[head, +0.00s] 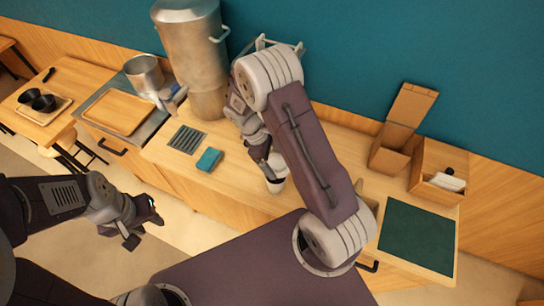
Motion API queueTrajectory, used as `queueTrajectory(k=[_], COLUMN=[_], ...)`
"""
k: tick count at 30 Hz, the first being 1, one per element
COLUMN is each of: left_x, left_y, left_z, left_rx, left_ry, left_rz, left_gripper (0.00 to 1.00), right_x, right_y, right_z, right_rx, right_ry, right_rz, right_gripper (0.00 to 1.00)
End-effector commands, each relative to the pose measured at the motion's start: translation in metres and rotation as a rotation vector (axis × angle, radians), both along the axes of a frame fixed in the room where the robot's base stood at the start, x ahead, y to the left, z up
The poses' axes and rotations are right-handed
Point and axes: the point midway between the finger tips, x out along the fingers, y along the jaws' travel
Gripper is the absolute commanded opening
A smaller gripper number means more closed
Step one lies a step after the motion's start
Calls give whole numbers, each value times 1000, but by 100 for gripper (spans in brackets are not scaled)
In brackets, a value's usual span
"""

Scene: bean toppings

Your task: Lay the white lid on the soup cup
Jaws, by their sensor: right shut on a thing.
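My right gripper (268,168) points down over the middle of the counter, and its jaws are shut on the white lid, which is mostly hidden by the gripper. A small white soup cup (276,186) shows right at the fingertips, partly covered by them. At this size I cannot tell whether lid and cup touch. My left gripper (146,224) is open and empty, in front of the counter, well left of the cup.
A teal cloth (208,159) and a dark grate (187,139) lie left of the cup. A tall steel pot (193,55) stands behind. At right are a wooden box (436,191) with white and black items and a dark green mat (417,236).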

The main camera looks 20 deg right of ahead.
Motion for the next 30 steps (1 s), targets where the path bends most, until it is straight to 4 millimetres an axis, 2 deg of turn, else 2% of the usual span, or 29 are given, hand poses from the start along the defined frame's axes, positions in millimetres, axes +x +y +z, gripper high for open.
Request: queueTrajectory(k=[12,16,30], left_x=[1,1,1], left_y=[0,0,0], left_z=[-45,-52,-54], left_rx=[0,0,0], left_ry=[0,0,-1], left_rz=[0,0,0], left_gripper=[36,36,36], right_x=[0,1,1], right_y=[0,0,0], right_z=[-49,-60,-65], right_rx=[0,0,0], right_ry=[0,0,0], right_rz=[-1,0,-1], right_gripper=[50,50,50])
